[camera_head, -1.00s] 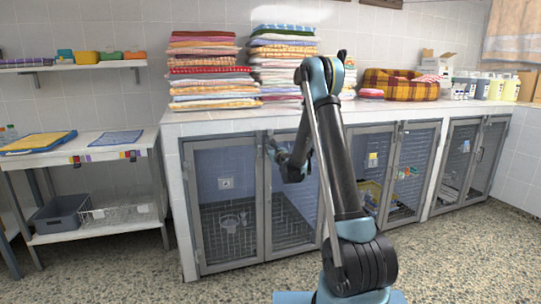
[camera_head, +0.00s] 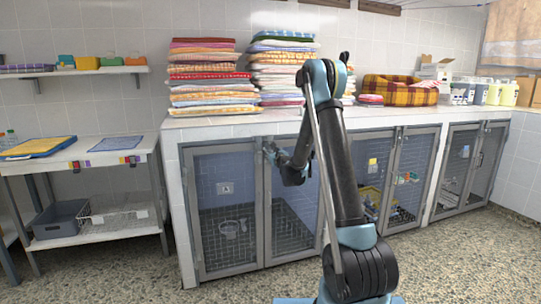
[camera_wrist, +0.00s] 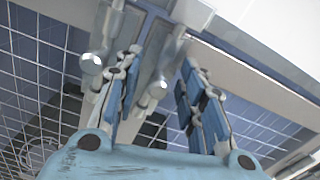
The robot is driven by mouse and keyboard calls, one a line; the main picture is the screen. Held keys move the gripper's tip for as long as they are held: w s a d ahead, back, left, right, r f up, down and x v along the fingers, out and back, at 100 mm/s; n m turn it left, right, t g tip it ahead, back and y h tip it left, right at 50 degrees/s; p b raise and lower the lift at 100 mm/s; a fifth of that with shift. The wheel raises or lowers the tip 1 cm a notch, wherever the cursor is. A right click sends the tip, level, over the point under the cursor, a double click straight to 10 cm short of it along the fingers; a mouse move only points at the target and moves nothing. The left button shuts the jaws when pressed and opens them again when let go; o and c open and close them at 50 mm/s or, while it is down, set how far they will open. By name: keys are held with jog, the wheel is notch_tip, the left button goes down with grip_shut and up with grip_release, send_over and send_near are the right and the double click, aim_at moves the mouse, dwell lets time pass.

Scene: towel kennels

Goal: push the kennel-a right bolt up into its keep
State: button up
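In the wrist view, two metal bolts hang side by side at the meeting door frames, each with a round knob. The left bolt's knob (camera_wrist: 91,63) is outside my left finger. The right bolt (camera_wrist: 160,82) lies between my gripper's two spread fingers (camera_wrist: 160,95), with a gap to the right finger; whether it touches the left finger is unclear. In the head view, my gripper (camera_head: 272,152) is at the upper middle of the leftmost kennel, where its left door (camera_head: 190,215) and right door (camera_head: 267,220) meet. The bolts are too small to make out there. No keep is clearly visible.
A tiled counter (camera_head: 225,126) overhangs the kennels and carries towel stacks (camera_head: 205,75) and a plaid pet bed (camera_head: 400,90). More kennels (camera_head: 465,165) stand to the right. A shelf table (camera_head: 110,155) stands left. The floor in front is clear.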

jog(key=v, duration=1.1)
jog(key=shift+s, duration=0.1)
jog(key=shift+r, duration=0.1)
